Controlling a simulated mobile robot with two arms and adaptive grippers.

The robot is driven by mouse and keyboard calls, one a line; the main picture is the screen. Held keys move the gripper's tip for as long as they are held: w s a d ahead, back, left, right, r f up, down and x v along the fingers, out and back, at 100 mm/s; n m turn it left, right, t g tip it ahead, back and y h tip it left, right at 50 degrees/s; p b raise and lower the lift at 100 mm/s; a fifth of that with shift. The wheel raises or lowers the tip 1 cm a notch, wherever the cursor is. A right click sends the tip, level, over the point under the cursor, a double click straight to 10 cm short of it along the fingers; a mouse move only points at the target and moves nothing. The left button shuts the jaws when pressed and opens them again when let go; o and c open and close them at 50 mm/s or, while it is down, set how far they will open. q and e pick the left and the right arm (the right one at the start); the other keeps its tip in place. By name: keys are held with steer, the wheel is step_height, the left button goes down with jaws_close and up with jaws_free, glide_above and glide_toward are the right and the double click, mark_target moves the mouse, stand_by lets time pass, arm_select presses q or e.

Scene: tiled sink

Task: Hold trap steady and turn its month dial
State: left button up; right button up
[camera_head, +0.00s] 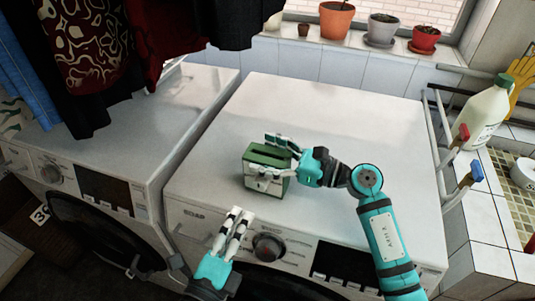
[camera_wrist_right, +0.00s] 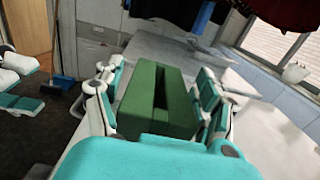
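The trap is a small green box with a slot in its top (camera_head: 266,158). It stands upright on the right-hand white machine and also shows in the right wrist view (camera_wrist_right: 150,105). My right gripper (camera_head: 279,155) straddles it, one finger along the front face and one behind. In the right wrist view a finger lies on each side of the trap, with narrow gaps towards the tips; contact is unclear. My left gripper (camera_head: 236,222) is empty, in front of the trap, near the machine's front edge, its fingers slightly apart. I cannot make out the month dial.
The white machine top (camera_head: 340,130) is clear around the trap. A control knob (camera_head: 268,247) is beside my left gripper. Dark clothes (camera_head: 90,45) hang at upper left. Pots (camera_head: 337,20) line the sill; a white bottle (camera_head: 484,115) stands at right by the tiled sink.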

mark_target(259, 187)
arm_select(q)
steer(key=shift+o, duration=0.2)
arm_select(e)
steer(key=c, duration=1.1)
arm_select(q)
steer(key=shift+o, duration=1.2)
steer(key=n, duration=0.4)
steer(key=shift+s+a+n, duration=0.1)
steer(key=shift+s+n, duration=0.2)
steer(key=w+d+n, duration=0.1)
steer(key=w+n, duration=0.2)
steer(key=n, duration=0.2)
steer(key=w+d+n, duration=0.1)
steer(key=w+n, duration=0.2)
steer(key=n, duration=0.3)
steer(key=w+d+n, duration=0.1)
steer(key=w+n, duration=0.2)
steer(key=n, duration=0.2)
steer(key=shift+w+d+n, duration=0.2)
steer(key=shift+d+n, duration=0.1)
steer(key=shift+n, duration=0.1)
